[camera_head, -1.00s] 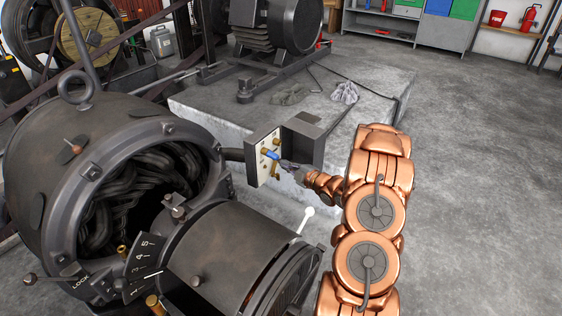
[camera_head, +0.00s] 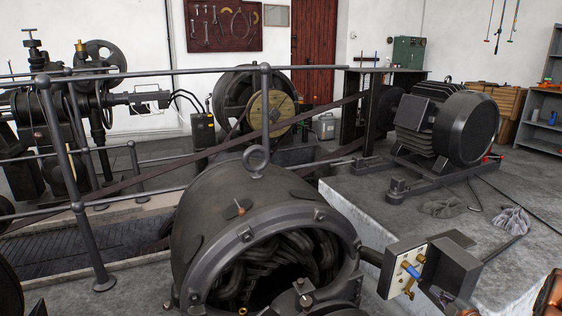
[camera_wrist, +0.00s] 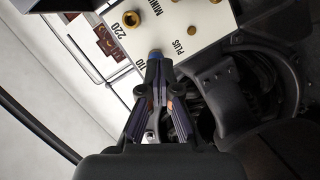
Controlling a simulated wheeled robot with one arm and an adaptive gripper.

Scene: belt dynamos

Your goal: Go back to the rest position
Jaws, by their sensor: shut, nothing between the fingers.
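My gripper (camera_wrist: 153,75) is shut and empty in the wrist view, its dark fingers pointing at the white terminal panel (camera_wrist: 200,22). The panel carries brass knobs and the markings 220, 110, PLUS and MINUS. A blue-tipped part (camera_wrist: 155,53) shows just beyond my fingertips; I cannot tell whether they touch it. In the head view the blue part (camera_head: 411,270) sits on the panel (camera_head: 400,262) at lower right, beside an open grey box (camera_head: 452,269).
The open dynamo housing (camera_head: 250,212) stands left of the panel. A large motor (camera_head: 447,125) rests on the concrete plinth (camera_head: 375,200) behind, with crumpled grey cloths (camera_head: 511,219) on it. Railings (camera_head: 75,205) and a belt cross the left side.

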